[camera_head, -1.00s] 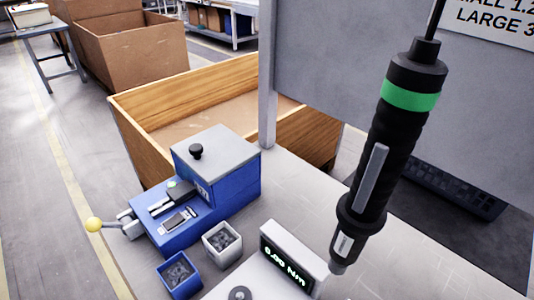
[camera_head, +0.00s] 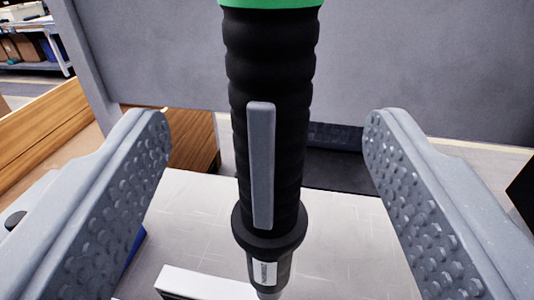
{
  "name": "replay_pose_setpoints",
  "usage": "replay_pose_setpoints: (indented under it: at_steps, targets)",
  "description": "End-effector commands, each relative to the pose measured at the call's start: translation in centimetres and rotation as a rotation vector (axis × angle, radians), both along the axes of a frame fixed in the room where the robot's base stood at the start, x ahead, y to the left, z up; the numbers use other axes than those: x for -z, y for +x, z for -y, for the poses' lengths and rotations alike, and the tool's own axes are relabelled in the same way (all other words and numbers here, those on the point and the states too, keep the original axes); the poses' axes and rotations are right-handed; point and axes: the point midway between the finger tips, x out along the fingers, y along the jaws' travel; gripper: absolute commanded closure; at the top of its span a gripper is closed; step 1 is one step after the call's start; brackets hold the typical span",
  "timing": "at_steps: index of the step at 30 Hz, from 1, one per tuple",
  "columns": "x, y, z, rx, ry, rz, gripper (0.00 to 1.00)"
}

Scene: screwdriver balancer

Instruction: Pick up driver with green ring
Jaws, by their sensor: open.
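The driver with the green ring (camera_head: 269,110) hangs upright in the middle of the view, a black ribbed body with a grey lever on its front. Part of its green ring (camera_head: 270,3) shows at the top edge; what is above it is out of view. My gripper (camera_head: 270,125) is open, with one studded grey finger on each side of the driver's body. Gaps show between the driver and both fingers. I cannot tell whether the driver is fully between them in depth.
A grey panel (camera_head: 400,65) stands behind the driver. The light worktop (camera_head: 340,225) lies below, with a white box (camera_head: 205,283) near the driver's tip. A wooden crate (camera_head: 45,125) is at the left. A dark object (camera_head: 522,195) is at the right edge.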

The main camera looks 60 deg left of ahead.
Motion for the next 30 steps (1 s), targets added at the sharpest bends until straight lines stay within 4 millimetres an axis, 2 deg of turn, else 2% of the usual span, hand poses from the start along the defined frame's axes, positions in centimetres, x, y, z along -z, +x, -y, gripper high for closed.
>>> replay_pose_setpoints:
  at_steps: [6, 14, 24, 30]
  targets:
    - [-0.1, 1.3, -2.3, 0.001, 0.0, 0.002, 0.39]
    - [-0.1, 1.8, -3.3, 0.0, 0.0, 0.001, 0.39]
    - [-0.1, 3.8, -6.5, -0.002, -0.003, 0.001, 0.39]
    - [-0.1, 4.4, -7.5, 0.0, -0.002, 0.001, 0.39]
